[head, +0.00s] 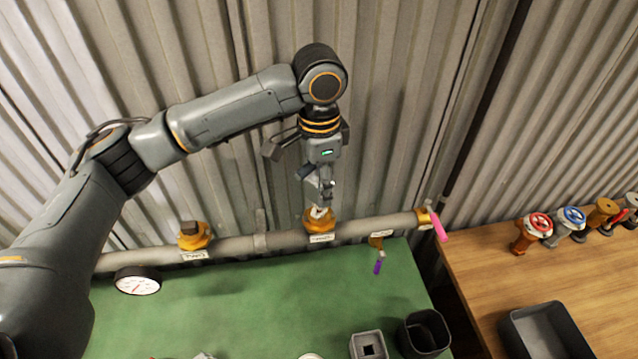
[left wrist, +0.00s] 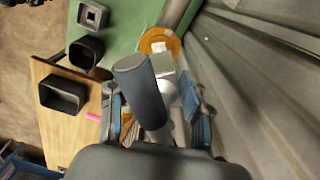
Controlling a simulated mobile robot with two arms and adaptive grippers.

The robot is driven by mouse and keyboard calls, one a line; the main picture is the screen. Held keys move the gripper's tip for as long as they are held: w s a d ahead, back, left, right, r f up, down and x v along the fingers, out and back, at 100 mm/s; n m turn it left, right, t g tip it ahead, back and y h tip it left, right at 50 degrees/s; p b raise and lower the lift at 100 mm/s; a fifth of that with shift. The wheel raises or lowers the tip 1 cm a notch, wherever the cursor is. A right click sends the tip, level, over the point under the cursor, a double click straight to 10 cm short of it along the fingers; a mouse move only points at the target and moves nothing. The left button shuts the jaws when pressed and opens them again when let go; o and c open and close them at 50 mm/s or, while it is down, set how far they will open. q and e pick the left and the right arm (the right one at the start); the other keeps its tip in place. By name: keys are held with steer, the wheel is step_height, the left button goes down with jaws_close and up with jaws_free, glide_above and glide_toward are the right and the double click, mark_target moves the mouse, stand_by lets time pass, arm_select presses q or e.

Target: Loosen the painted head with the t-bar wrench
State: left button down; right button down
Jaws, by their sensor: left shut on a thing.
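My left gripper (head: 321,200) hangs over the pipe, directly above the middle orange head (head: 318,221). It is shut on the t-bar wrench, whose thick dark grey bar (left wrist: 140,88) shows in the left wrist view between the fingers (left wrist: 163,118). The wrench's lower end is hidden, so I cannot tell whether it sits on the head. A second orange head (head: 194,238) with a dark square top stands farther left on the pipe, above a label reading TWO. An orange round part with a grey square (left wrist: 158,42) shows in the left wrist view. My right gripper is not in view.
The grey pipe (head: 275,241) runs along the corrugated wall. A dark bin (head: 425,333) and square grey box (head: 368,344) stand on the green bench. Several valves stand on the wooden table (head: 490,262).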

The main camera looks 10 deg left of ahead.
arm_select(q)
steer(key=shift+r, duration=0.15)
steer(key=shift+r, duration=1.9)
